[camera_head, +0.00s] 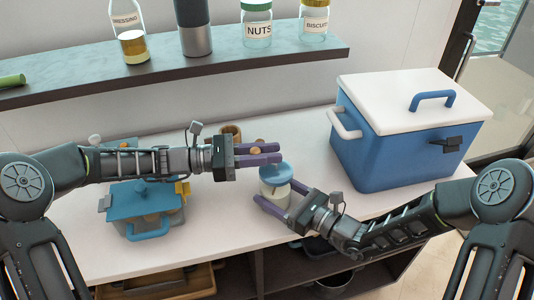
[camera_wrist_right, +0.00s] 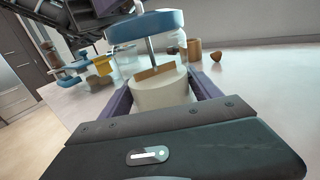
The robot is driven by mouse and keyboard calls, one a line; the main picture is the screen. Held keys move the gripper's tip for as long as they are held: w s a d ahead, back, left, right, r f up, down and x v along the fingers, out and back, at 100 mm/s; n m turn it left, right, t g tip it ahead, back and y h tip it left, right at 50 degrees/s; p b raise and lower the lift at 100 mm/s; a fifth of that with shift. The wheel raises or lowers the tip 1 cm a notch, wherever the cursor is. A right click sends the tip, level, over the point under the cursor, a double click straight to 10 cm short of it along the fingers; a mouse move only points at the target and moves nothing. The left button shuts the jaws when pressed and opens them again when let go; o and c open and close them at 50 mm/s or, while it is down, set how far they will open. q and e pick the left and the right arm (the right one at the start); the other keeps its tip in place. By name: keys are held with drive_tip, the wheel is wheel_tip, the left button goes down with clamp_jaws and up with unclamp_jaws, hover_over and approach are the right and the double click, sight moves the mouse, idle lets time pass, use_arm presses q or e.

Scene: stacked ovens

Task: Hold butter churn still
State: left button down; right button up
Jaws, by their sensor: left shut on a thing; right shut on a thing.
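The butter churn has a cream body (camera_head: 275,188) and a blue lid (camera_head: 276,172), and stands at the front middle of the white counter. In the right wrist view the lid (camera_wrist_right: 145,26) sits raised above the body (camera_wrist_right: 160,92), with a metal rod and brown paddle (camera_wrist_right: 155,73) between them. My right gripper (camera_head: 276,193) is shut on the churn body, one finger on each side.
A blue cooler (camera_head: 385,150) with a white lid stands at the right. A blue-lidded box (camera_head: 143,203) sits at the left under my left arm. A wooden cup (camera_head: 231,132) stands behind that arm. Jars and bottles line the shelf (camera_head: 190,68) above.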

use_arm(q)
drive_tip(key=shift+w+d+m+g, duration=0.2)
drive_tip(key=shift+m+g, duration=0.75)
drive_tip(key=shift+g, duration=0.55)
drive_tip(key=shift+w+d+m+g, duration=0.15)
drive_tip(key=shift+m+g, duration=0.8)
drive_tip(key=shift+g, duration=0.55)
drive_tip(key=shift+s, duration=0.1)
drive_tip(key=c, duration=1.2)
unclamp_jaws()
drive_tip(key=shift+c, duration=0.2)
drive_tip(key=shift+a, duration=0.1)
drive_tip(key=w+a, duration=0.1)
drive_tip(key=a, duration=0.6)
drive_tip(key=shift+w+a, duration=0.15)
drive_tip(key=shift+w, duration=0.05)
